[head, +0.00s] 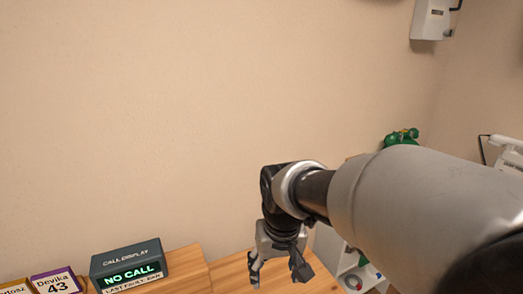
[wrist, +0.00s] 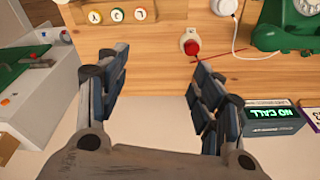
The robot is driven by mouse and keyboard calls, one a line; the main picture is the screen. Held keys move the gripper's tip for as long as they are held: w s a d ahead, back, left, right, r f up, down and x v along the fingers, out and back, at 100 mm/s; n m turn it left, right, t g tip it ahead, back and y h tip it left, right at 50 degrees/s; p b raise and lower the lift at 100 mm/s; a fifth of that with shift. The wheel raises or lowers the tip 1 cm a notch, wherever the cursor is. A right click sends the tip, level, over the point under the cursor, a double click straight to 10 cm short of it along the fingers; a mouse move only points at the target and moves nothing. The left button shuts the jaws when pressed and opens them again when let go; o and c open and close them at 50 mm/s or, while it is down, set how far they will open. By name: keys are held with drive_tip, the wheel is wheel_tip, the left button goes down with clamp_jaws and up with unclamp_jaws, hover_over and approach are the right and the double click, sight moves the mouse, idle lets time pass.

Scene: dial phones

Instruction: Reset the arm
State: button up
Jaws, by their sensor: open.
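My gripper (head: 278,271) hangs pointing down at the end of my arm, in the lower middle of the head view, above the wooden desk (head: 228,276). Its two fingers are spread apart with nothing between them. In the wrist view my gripper (wrist: 158,72) is open and empty. A red button on a white base (wrist: 191,45) shows on the desk beyond the fingertips. My grey arm link covers the lower right of the head view.
A call display (head: 128,268) reading "NO CALL" stands left of my gripper, beside a "Devika 43" card (head: 58,283). The wrist view shows a green phone (wrist: 290,28), several round lettered buttons (wrist: 117,16) and a green-topped white unit (wrist: 42,85). A box (head: 431,20) hangs on the wall.

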drive_tip(key=s+d+r+m+t, duration=0.1)
drive_tip(key=s+d+r, duration=0.1)
drive_tip(key=s+d, duration=0.3)
drive_tip(key=s+d+r+m+t, duration=0.1)
drive_tip(key=s+d, duration=0.5)
drive_tip(key=s, duration=0.7)
drive_tip(key=shift+r+t+h, duration=0.3)
drive_tip(key=shift+r, duration=0.45)
